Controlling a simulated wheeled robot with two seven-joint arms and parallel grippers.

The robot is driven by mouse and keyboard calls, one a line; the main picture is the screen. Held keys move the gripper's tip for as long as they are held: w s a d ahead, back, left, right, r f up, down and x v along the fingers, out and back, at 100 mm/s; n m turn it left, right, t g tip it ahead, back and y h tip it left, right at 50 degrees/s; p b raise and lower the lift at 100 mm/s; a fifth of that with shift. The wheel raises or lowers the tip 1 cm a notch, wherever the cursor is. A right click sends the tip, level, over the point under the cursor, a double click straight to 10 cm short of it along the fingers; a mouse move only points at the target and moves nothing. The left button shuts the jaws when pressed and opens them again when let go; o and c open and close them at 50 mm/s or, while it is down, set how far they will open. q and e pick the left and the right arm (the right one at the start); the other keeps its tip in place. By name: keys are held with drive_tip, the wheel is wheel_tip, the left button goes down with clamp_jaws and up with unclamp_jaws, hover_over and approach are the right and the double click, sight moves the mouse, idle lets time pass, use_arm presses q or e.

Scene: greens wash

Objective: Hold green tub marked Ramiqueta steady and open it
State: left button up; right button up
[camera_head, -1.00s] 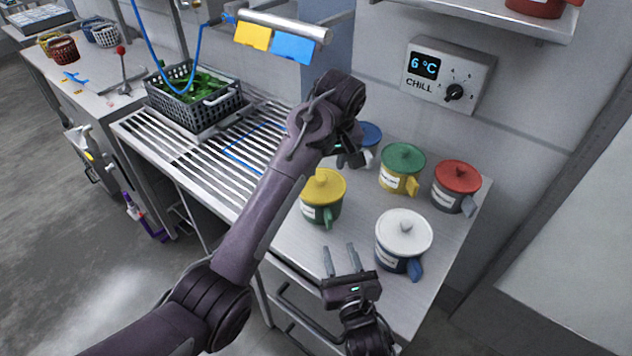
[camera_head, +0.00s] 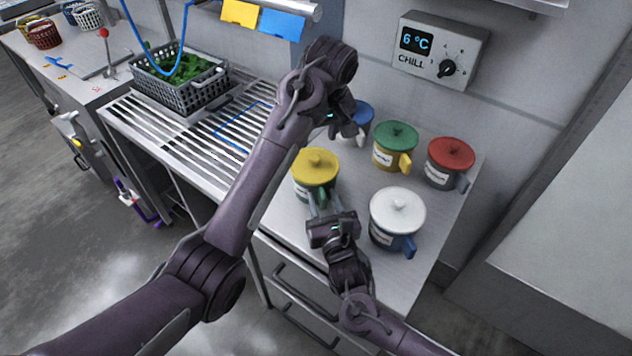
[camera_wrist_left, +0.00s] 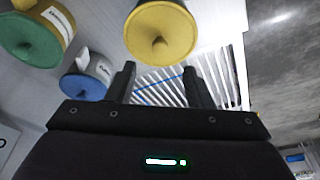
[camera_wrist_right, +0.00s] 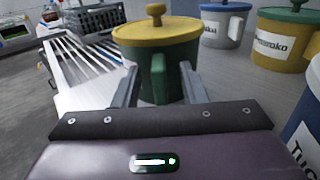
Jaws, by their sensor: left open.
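The green tub (camera_head: 306,191) with a yellow knobbed lid (camera_head: 316,163) stands upright on the steel counter, lid on. Its label is not readable here. My right gripper (camera_head: 318,203) is open at the tub's near side. In the right wrist view, the tub's green handle (camera_wrist_right: 158,78) stands between the spread fingers, with gaps showing. My left gripper (camera_head: 350,130) is open and empty, behind and above the tub near the blue-lidded tub (camera_head: 361,112). In the left wrist view, the yellow lid (camera_wrist_left: 160,32) lies beyond the fingertips.
A white-lidded blue tub (camera_head: 397,212) stands close right of my right gripper. A green-lidded yellow tub (camera_head: 394,150) and a red-lidded grey tub (camera_head: 450,162) stand behind. A crate of greens (camera_head: 180,90) sits on the slatted drainer at left. A chill panel (camera_head: 440,50) is on the wall.

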drive_tip(key=shift+w, duration=0.1)
drive_tip(key=c, duration=0.4)
clamp_jaws()
use_arm(q)
drive_tip(key=shift+w, duration=0.1)
